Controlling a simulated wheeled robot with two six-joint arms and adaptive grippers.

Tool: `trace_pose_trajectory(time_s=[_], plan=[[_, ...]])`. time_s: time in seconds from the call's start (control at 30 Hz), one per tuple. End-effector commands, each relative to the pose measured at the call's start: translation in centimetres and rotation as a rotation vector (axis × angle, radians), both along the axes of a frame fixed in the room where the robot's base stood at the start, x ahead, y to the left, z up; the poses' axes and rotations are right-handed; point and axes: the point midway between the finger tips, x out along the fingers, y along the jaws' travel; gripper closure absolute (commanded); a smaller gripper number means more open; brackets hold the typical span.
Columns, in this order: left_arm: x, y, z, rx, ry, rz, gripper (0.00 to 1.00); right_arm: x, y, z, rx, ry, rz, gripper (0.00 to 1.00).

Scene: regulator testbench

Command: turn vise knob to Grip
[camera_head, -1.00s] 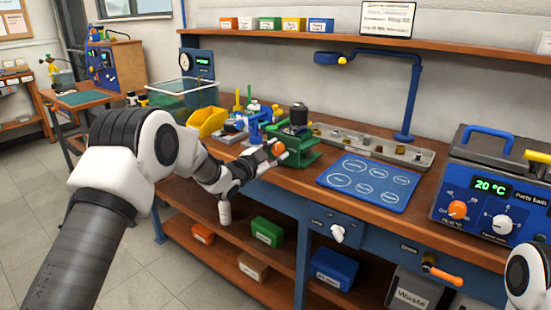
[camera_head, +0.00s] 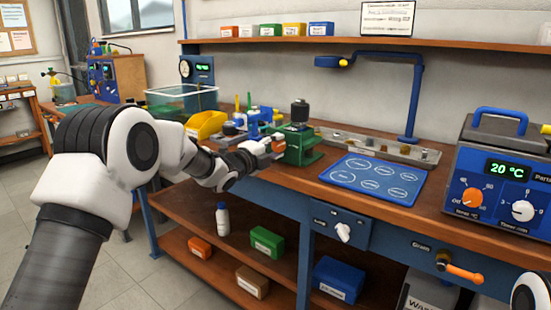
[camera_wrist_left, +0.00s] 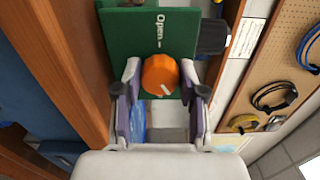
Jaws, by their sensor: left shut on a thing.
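The green vise (camera_head: 300,145) stands on the workbench near its front edge, with a dark cylindrical part on top. Its orange knob (camera_wrist_left: 159,75) sits on a green face with an "Open" label in the left wrist view. A white mark on the knob points toward the lower right of that view, away from the "Open" label. No "Grip" label is readable. My left gripper (camera_wrist_left: 160,90) is shut on the knob, with a finger at each side. In the head view the left gripper (camera_head: 268,149) largely hides the knob. My right gripper is out of view.
A yellow bin (camera_head: 205,125) and small tools stand left of the vise. A blue mat (camera_head: 372,180) lies to the right, with a metal tray (camera_head: 385,146) behind it. A blue bath unit (camera_head: 497,185) stands at far right. The blue lamp (camera_head: 415,95) rises behind.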

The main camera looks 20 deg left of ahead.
Motion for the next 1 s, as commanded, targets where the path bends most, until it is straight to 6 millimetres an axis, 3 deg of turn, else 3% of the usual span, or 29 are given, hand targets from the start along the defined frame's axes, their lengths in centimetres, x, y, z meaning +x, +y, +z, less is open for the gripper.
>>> trace_pose_trajectory(time_s=[0.03,0.5,1.0], plan=[[0.0,0.0,-1.0,0.041,-0.008,-0.001,0.94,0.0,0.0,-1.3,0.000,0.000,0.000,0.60],[0.0,-0.1,-0.8,0.403,-0.140,-0.002,0.94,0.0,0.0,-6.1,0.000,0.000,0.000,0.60],[0.0,-0.1,-0.5,0.531,-0.183,-0.003,0.94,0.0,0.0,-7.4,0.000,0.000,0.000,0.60]])
